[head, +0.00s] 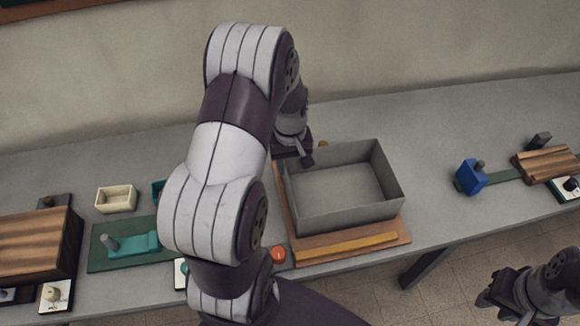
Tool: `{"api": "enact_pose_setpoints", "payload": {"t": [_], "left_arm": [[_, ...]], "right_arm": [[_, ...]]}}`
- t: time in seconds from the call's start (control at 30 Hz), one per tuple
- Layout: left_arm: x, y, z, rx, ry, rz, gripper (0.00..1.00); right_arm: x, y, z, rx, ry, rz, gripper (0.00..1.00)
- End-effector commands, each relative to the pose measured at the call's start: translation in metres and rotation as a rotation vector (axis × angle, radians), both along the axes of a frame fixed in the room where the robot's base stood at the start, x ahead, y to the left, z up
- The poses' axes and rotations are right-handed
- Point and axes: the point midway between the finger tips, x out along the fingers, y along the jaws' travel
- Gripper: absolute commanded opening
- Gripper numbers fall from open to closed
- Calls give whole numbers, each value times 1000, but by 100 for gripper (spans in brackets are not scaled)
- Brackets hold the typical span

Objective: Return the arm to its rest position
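My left arm rises from the bottom middle and bends over at the top of the head view. Its gripper (304,158) hangs at the left rear corner of a grey open box (345,216). The wrist and arm hide most of this gripper, so I cannot tell whether its fingers are apart or whether it touches the box wall. My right gripper (484,299) is low at the right edge, in front of the table and away from the objects. Its fingers are small and dark, and their opening is unclear.
The grey table (450,130) holds the box on a brown board (398,238). A wooden block (40,240), cream tray (116,199) and green board (105,258) are at left. A blue block (469,177) and wooden piece (545,162) are at right. The box looks empty.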

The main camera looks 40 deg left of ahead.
Motion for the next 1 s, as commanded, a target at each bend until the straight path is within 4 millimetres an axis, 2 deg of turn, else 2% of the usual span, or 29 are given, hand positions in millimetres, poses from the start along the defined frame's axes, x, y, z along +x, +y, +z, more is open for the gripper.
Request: {"api": "enact_pose_setpoints", "payload": {"t": [0.37,0.47,0.5,0.57,0.7,0.83,0.9,1.0], "left_arm": [[0,0,0,0,0,0,40],[-2,-1,-3,2,-3,-69,40],[-14,-6,-4,-6,11,-125,40],[-27,-18,5,-7,12,-228,40],[-57,-69,39,8,-19,-539,40],[-84,-111,63,29,-64,-761,40],[-88,-128,74,41,-96,-828,40],[-84,-137,78,47,-115,-865,40]], "right_arm": [[0,0,0,0,0,0,35],[0,0,0,0,0,0,35],[0,0,0,0,0,0,35],[0,0,0,0,0,0,35],[0,0,0,0,0,0,35],[0,0,0,0,0,0,35],[0,0,0,0,0,0,35],[0,0,0,0,0,0,35]]}}
